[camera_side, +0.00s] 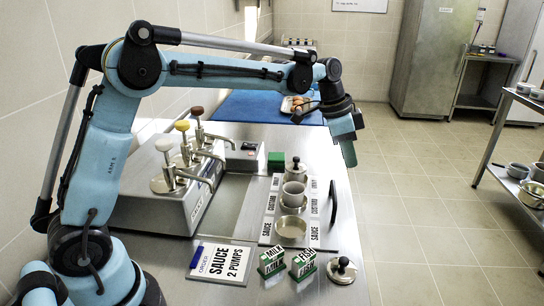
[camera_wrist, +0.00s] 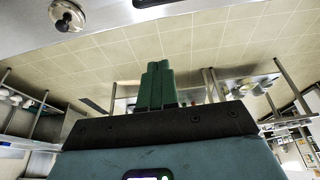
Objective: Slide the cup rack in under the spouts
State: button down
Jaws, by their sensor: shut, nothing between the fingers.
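The cup rack (camera_side: 311,222) is a flat tray on the steel counter, with label strips on both sides and a dark handle (camera_side: 333,203) on its right. A grey cup (camera_side: 294,194) stands in its middle place; a round metal-rimmed place (camera_side: 291,231) is at the front, and a knobbed lid (camera_side: 295,172) is at the back. The spouts (camera_side: 208,182) stick out from the steel pump dispenser (camera_side: 185,208), left of the rack and apart from it. My gripper (camera_side: 348,152) is shut and empty, above and beyond the counter's right edge. Its green fingers (camera_wrist: 157,85) show in the wrist view.
A card reading SAUCE 2 PUMPS (camera_side: 221,263), small MILK (camera_side: 271,262) and second labelled (camera_side: 303,264) blocks and a loose knobbed lid (camera_side: 341,269) lie in front.

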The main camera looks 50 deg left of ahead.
jog(key=x, duration=0.9)
jog(key=shift+f, duration=0.45)
jog(key=shift+s+a+f, duration=0.15)
jog(key=shift+s+a, duration=0.5)
jog(key=shift+s+a+f, duration=0.15)
jog(key=shift+s+a, duration=0.5)
jog(key=shift+a, duration=0.05)
jog(key=shift+s, duration=0.1)
jog(key=s+a, duration=1.3)
jog(key=shift+s+a, duration=0.15)
jog(key=shift+a, duration=0.05)
